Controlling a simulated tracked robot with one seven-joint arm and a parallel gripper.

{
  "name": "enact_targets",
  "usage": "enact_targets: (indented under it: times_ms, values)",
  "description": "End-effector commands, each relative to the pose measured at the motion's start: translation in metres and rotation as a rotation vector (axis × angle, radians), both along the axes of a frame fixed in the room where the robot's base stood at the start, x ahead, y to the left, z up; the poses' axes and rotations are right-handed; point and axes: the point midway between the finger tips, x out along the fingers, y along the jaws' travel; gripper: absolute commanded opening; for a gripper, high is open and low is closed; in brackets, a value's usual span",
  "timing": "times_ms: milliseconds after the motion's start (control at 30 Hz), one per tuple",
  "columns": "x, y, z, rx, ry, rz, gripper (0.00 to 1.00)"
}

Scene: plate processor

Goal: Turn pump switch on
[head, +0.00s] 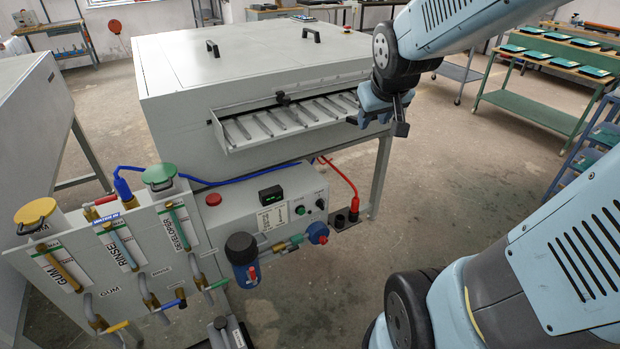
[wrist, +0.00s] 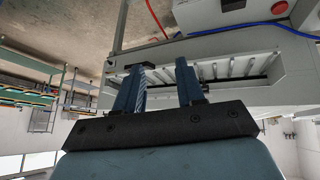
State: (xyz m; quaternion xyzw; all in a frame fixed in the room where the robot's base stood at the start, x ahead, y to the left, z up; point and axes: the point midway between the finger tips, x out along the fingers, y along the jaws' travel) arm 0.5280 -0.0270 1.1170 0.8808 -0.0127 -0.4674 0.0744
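The grey control box (head: 262,220) is on the front of the plate processor (head: 180,110), below its slotted tray. Its front panel carries small green and black controls (head: 310,206); their labels are too small to read, so I cannot tell which is the pump switch or how it is set. My gripper (head: 400,115) is in the air at the right end of the tray, above and to the right of the control box. In the wrist view, my gripper (wrist: 160,78) has its two fingers apart with nothing between them, facing the slotted tray (wrist: 225,68).
The slotted tray (head: 290,122) juts out above the control box. A blue hose (head: 250,178) and a red hose (head: 345,178) run near the box. A blue-and-black filter (head: 242,258) and the chemical panel (head: 150,235) stand to the lower left.

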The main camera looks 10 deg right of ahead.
Motion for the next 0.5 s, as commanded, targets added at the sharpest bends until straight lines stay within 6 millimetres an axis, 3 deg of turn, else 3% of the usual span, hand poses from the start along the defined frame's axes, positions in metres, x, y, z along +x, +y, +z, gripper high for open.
enact_targets:
  times_ms: [200, 500]
  values:
    - [0.052, -0.014, -0.043, -0.044, -0.034, 0.049, 0.38]
    - [0.108, -0.028, -0.108, -0.065, -0.099, 0.133, 0.38]
